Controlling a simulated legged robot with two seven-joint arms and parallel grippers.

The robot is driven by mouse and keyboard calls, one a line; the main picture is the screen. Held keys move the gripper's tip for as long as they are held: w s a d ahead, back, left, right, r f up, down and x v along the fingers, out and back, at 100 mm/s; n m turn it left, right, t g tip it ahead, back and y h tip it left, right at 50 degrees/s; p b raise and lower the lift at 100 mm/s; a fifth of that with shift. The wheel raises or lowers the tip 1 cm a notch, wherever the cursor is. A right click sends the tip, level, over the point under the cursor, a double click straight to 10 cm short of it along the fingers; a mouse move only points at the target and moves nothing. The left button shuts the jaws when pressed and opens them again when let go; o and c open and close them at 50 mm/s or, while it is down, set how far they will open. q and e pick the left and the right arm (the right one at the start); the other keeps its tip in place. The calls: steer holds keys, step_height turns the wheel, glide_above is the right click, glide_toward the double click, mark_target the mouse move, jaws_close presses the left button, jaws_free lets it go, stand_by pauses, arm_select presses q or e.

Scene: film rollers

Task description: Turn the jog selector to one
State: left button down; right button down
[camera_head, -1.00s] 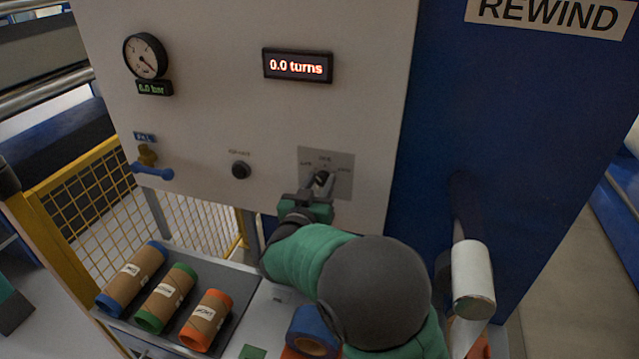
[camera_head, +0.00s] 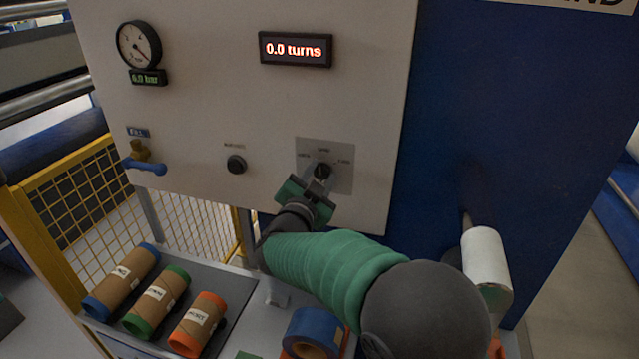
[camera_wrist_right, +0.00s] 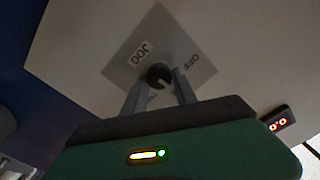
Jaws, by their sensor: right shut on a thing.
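The jog selector (camera_head: 322,171) is a dark round knob on a grey square plate (camera_head: 341,182), low on the right of the white panel. In the right wrist view, the knob (camera_wrist_right: 159,76) sits between the fingertips, and the plate (camera_wrist_right: 140,35) carries a "JOG" label and other lettering partly hidden by the fingers. My right gripper (camera_head: 319,178) reaches up to the panel from below and is shut on the knob. In the right wrist view, my right gripper (camera_wrist_right: 158,92) has one finger on each side of it. My left gripper is not in view.
The display (camera_head: 296,49) reads "0.0 turns". A gauge (camera_head: 138,45), a black button (camera_head: 236,164) and a blue-handled valve (camera_head: 144,166) are on the panel. Several cardboard rolls with coloured ends (camera_head: 121,279) lie on a tray below.

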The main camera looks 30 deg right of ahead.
steer(key=shift+f+m+b, duration=0.1)
steer(key=shift+m+b, duration=0.2)
steer(key=shift+m, duration=0.2)
steer(key=c, duration=1.4)
jaws_free()
steer(key=shift+c, duration=0.2)
steer(key=o, duration=0.4)
steer(key=shift+w+f, duration=0.1)
steer(key=shift+w, duration=0.1)
steer(key=shift+o, duration=0.2)
steer(key=shift+d, duration=0.1)
